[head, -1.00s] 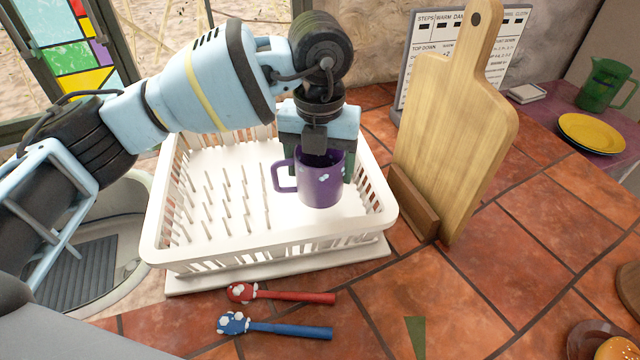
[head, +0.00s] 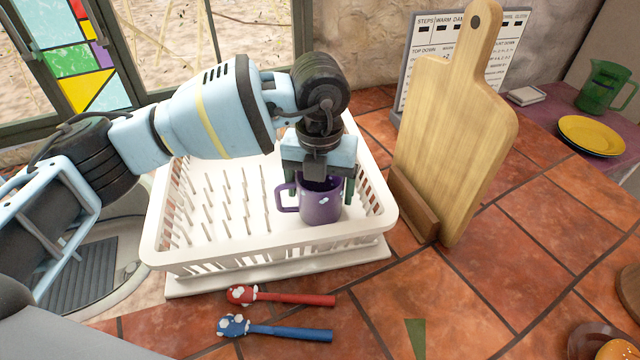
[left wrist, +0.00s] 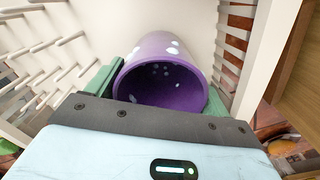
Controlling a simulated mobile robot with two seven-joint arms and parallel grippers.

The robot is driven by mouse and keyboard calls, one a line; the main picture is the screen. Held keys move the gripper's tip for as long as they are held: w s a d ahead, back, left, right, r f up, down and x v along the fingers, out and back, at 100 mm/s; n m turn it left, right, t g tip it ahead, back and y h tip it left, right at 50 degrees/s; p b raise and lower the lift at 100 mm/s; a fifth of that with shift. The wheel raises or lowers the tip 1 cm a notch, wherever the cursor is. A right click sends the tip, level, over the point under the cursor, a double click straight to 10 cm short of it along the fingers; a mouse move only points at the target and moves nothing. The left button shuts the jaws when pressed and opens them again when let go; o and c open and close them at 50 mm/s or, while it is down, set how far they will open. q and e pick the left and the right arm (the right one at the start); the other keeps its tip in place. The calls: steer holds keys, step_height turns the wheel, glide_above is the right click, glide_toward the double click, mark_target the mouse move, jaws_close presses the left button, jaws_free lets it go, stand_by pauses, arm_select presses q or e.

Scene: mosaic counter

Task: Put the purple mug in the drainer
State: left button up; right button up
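The purple mug (head: 322,205) is upright inside the white drainer (head: 160,245), at its right end, with its handle toward the left. My left gripper (head: 321,192) is above it, pointing down, with a finger on each side of the mug and shut on it. In the left wrist view the mug (left wrist: 165,62) shows its open rim between the two green fingers (left wrist: 158,98). The mug is low in the drainer; I cannot tell whether its base bears on the floor. My right gripper is not in view.
A wooden cutting board (head: 450,140) stands in a holder just right of the drainer. A red spoon (head: 290,297) and a blue spoon (head: 280,329) lie in front. The drainer's pegged left part is empty. A yellow plate (head: 590,134) and green pitcher (head: 603,86) are far right.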

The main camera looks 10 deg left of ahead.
arm_select(q)
steer(key=shift+o, duration=1.2)
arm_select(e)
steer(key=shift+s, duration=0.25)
arm_select(q)
steer(key=shift+r, duration=0.15)
step_height(320, 180, up, 12)
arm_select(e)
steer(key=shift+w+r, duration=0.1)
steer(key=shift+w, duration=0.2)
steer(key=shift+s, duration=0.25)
